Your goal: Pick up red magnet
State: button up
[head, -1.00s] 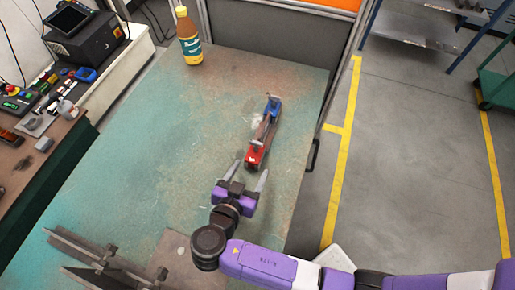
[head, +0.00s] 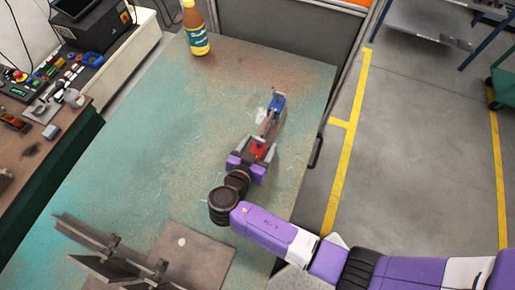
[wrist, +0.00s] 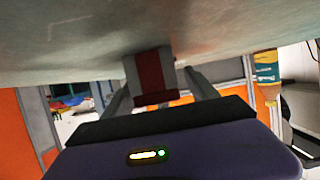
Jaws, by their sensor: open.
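The red magnet (head: 258,149) lies on the worn green table (head: 170,130), at the near end of a slim part with a blue far end (head: 277,103). My gripper (head: 261,146) is open, low over the table, with one finger on each side of the red magnet. In the wrist view the red magnet (wrist: 150,74) stands between the two fingers of my gripper (wrist: 160,92), with the tabletop at the top of the picture. I cannot tell whether either finger touches it.
A bottle (head: 196,30) with a teal label stands at the table's far left corner. Dark metal plates (head: 105,250) stand near the front left, beside a flat plate (head: 190,255). The middle of the table is clear. A side bench with equipment (head: 55,90) is at the left.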

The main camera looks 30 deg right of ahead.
jog(key=shift+w+d+f, duration=0.25)
jog(key=shift+w+d, duration=0.05)
jog(key=shift+d, duration=0.15)
grip_shut()
jog(key=shift+r, duration=0.1)
jog(key=shift+a+r, duration=0.1)
